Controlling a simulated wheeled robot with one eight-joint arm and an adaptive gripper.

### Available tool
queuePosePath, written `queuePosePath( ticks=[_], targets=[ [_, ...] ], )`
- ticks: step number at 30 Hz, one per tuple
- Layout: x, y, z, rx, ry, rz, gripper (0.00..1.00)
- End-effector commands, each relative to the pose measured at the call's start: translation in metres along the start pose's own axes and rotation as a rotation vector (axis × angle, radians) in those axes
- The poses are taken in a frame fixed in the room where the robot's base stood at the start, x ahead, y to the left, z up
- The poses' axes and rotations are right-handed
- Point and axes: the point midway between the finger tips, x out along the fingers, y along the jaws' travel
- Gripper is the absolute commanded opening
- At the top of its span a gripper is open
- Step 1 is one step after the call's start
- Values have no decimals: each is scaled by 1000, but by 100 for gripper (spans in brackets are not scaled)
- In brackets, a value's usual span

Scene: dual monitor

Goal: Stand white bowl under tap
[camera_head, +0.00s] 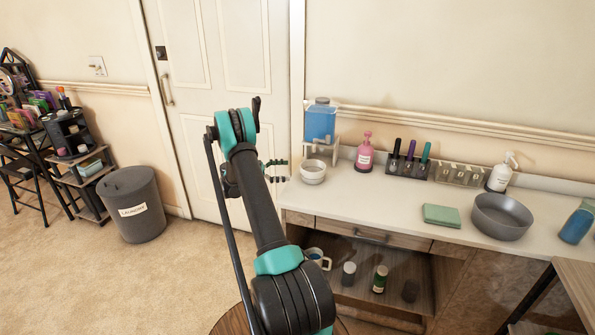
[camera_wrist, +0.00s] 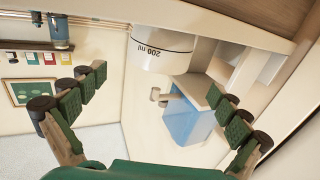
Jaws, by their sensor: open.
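The white bowl (camera_head: 313,173) stands upright on the left end of the white counter, close in front of the blue water dispenser (camera_head: 320,124). In the wrist view, which looks upside down, the bowl (camera_wrist: 163,48) shows a "200 ml" mark. The tap (camera_wrist: 174,97) of the dispenser (camera_wrist: 190,122) shows there near the bowl; whether the bowl is directly under it I cannot tell. My gripper (camera_head: 282,170) is just left of the bowl, at about its height. In the wrist view its fingers (camera_wrist: 158,84) are spread and empty, with the bowl beyond their tips.
A pink bottle (camera_head: 364,152) and a marker holder (camera_head: 407,164) stand to the right of the bowl. A green cloth (camera_head: 441,215) and a grey basin (camera_head: 501,217) lie farther right. A mug (camera_head: 318,257) and jars are on the shelf below. A laundry bin (camera_head: 133,204) stands left.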

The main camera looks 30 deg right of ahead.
Motion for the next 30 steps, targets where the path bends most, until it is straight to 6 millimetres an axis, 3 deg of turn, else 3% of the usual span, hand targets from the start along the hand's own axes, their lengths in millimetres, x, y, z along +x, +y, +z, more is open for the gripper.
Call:
queuePosePath(
  ticks=[6,14,23,30],
  targets=[
    [-11,2,-6,-31,-24,-14,100],
    [-17,22,-41,-286,-206,-144,100],
    [-36,79,-70,-618,-430,-395,100],
    [-58,145,-79,-842,-573,-643,100]
  ],
)
